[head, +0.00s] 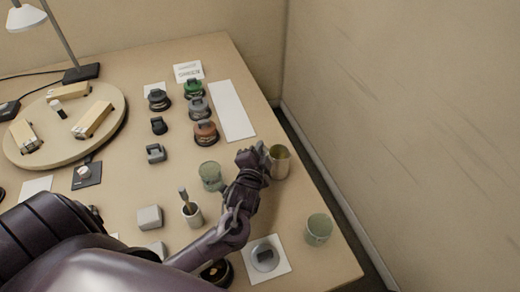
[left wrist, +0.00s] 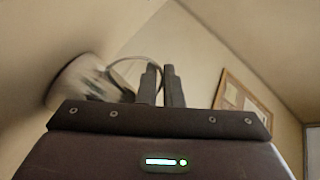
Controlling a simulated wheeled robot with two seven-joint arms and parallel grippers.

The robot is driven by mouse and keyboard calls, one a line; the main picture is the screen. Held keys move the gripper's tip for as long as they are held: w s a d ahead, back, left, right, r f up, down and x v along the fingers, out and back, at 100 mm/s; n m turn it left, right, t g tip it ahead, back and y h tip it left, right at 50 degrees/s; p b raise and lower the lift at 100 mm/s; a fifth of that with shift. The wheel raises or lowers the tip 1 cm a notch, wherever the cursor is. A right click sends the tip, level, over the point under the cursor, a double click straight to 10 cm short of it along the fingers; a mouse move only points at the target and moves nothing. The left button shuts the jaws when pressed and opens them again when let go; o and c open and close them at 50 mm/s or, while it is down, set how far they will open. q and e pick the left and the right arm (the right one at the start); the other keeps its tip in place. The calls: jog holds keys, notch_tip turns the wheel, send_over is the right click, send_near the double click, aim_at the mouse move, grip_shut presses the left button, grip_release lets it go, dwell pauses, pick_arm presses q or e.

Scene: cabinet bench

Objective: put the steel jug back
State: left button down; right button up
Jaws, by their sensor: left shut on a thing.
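The steel jug (head: 279,162) is a brownish metallic, open-topped vessel near the right edge of the bench in the head view. My left gripper (head: 262,158) is at its left side. In the left wrist view, the fingers (left wrist: 161,82) are shut on the jug's thin curved handle (left wrist: 138,61), and the jug's blurred body (left wrist: 78,80) shows to the left. I cannot tell whether the jug's base touches the bench, since my gripper partly covers it. My right gripper is not in view.
Green cups stand left of my gripper (head: 209,174) and at the front right (head: 318,230). A brush holder (head: 193,215) is beside my forearm. A white square (head: 282,272) bears a grey round item. A long bare white strip (head: 231,112) lies behind. A wall (head: 420,120) rises beyond the bench's right edge.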

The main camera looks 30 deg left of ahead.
pick_arm(q)
jog(key=c, duration=1.6)
grip_release()
jog(key=shift+f, duration=0.1)
jog(key=p+v, duration=0.2)
jog(key=v, duration=0.1)
jog(key=p+v, duration=0.3)
jog(key=v, duration=0.1)
jog(key=p+v, duration=0.3)
jog(key=v, duration=0.1)
jog(key=shift+s+r, duration=0.15)
jog(key=shift+r, duration=0.15)
jog(key=shift+s+d, duration=0.15)
jog(key=shift+s, duration=0.2)
